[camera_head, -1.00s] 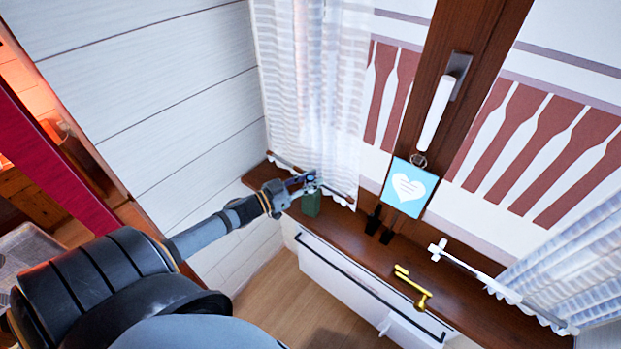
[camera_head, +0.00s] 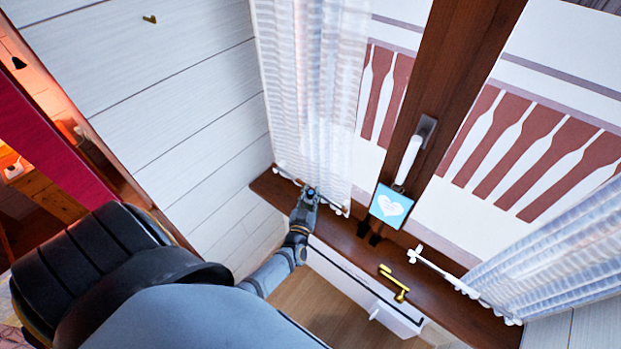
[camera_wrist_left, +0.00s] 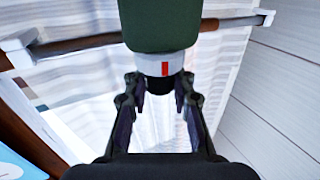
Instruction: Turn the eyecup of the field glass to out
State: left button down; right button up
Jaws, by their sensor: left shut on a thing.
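The field glass (camera_wrist_left: 160,30) shows in the left wrist view as a dark green body with a light grey ring (camera_wrist_left: 150,64) below it, marked with a red bar. A dark end, which looks like the eyecup, lies beyond the ring between the fingers. My left gripper (camera_wrist_left: 158,90) is shut on this end. In the head view my left gripper (camera_head: 309,194) is over the left end of the window sill, near the lace curtain. There the hand hides the field glass. My right gripper is in neither view.
The brown sill (camera_head: 345,237) carries a blue heart card (camera_head: 390,206) and a brass piece (camera_head: 395,283) to the right of my gripper. The white curtain (camera_head: 315,90) hangs close behind the hand. A white curtain rod (camera_head: 455,277) lies farther right.

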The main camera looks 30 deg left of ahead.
pick_arm(q)
jog(key=shift+n+y, duration=0.3)
jog(key=shift+y, duration=0.2)
dwell(0.8)
jog(key=c, duration=1.1)
grip_release()
jog(key=v, duration=1.2)
jog(key=shift+r, duration=0.2)
